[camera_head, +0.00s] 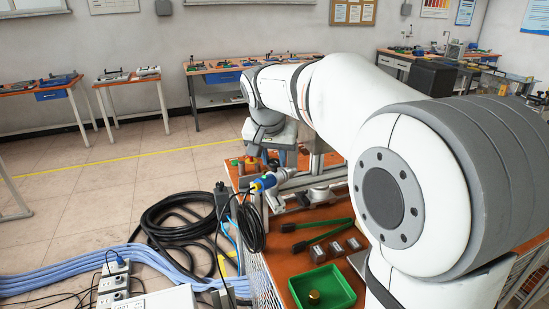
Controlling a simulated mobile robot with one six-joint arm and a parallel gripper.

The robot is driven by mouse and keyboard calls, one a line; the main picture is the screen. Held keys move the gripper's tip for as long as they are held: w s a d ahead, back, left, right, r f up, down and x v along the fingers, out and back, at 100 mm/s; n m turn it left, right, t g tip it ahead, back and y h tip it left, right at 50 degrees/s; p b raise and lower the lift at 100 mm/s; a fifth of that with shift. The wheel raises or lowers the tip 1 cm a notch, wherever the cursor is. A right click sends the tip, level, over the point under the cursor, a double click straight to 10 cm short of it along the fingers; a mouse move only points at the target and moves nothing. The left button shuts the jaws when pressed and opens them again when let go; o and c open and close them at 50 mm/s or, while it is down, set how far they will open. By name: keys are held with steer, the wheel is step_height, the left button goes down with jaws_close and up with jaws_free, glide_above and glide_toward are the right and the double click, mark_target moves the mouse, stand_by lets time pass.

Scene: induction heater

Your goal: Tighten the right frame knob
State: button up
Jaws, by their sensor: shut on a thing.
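My gripper (264,152) points down at the far end of my arm, over the far left part of the orange workbench (300,238). It is small in the picture and its fingers are partly hidden. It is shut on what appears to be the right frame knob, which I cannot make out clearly. A metal frame post (318,160) stands just right of the gripper, partly behind my arm.
A green tray (330,291) with a brass piece, green-handled tongs (322,236) and several metal blocks (336,248) lie on the near bench. A blue-yellow connector (268,182) sits at its left edge. Black cables (170,222) and blue hoses (70,262) cover the floor at left.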

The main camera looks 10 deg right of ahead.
steer(key=shift+a+m+h, duration=0.1)
steer(key=shift+m+h, duration=0.2)
steer(key=shift+m, duration=0.7)
steer(key=o, duration=1)
steer(key=shift+g, duration=0.3)
steer(key=v, duration=0.7)
steer(key=shift+s+a+r, duration=0.15)
steer(key=shift+r, duration=0.2)
